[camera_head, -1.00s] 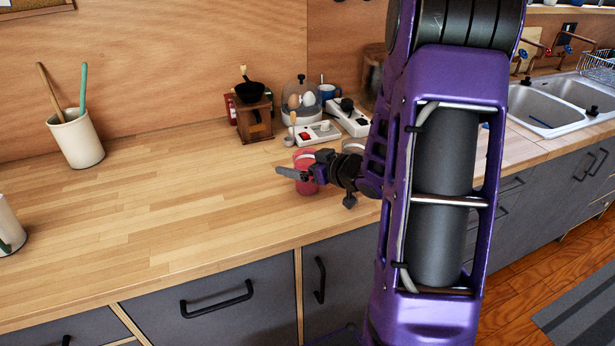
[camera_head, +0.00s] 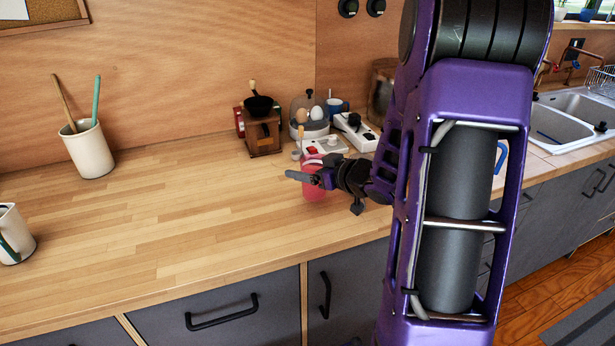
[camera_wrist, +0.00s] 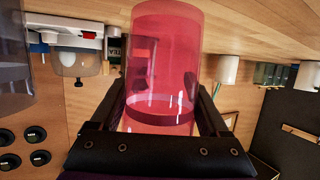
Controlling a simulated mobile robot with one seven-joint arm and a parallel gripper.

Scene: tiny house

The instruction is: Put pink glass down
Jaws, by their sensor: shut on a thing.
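The pink glass (camera_head: 313,192) is a clear, pink-tinted tumbler at the right part of the wooden counter (camera_head: 150,220). My gripper (camera_head: 308,178) reaches in from the right and is shut on the glass, one finger across its near side. In the wrist view the pink glass (camera_wrist: 160,60) stands between the two fingers of my gripper (camera_wrist: 163,100), and the wooden surface shows at the top of the picture. The glass looks upright, close to the counter top. I cannot tell whether its base touches the wood.
Behind the glass are a coffee grinder (camera_head: 262,130), an egg cooker (camera_head: 310,118) and a power strip (camera_head: 355,132). A utensil crock (camera_head: 88,150) and a white mug (camera_head: 12,235) stand left. The counter's middle is clear. A sink (camera_head: 565,120) is right.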

